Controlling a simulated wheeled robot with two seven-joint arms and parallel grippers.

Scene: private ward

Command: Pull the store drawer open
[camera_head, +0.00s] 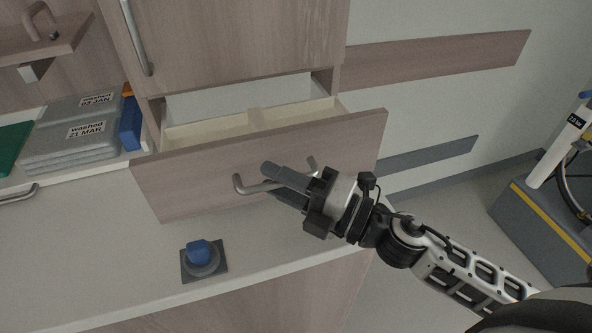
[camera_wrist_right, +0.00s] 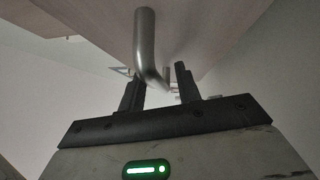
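The store drawer (camera_head: 175,185) has a pale wood front and stands partly open, with its light inside and a divider showing. Its grey bar handle (camera_head: 246,187) is on the front face and also shows close up in the right wrist view (camera_wrist_right: 146,42). My right gripper (camera_head: 276,184) is at the handle, its fingers pointing left across the bar. In the right wrist view, the fingers (camera_wrist_right: 160,90) stand apart with the bar's bend between them and a gap on the right side. Firm contact cannot be seen. My left gripper is out of view.
A blue knob on a grey plate (camera_head: 204,262) sits on the worktop (camera_head: 90,265) below the drawer. Grey boxes with "washed" labels (camera_head: 80,135) and a blue box (camera_head: 130,125) stand left of it. A grey wheeled unit (camera_head: 535,225) is at right.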

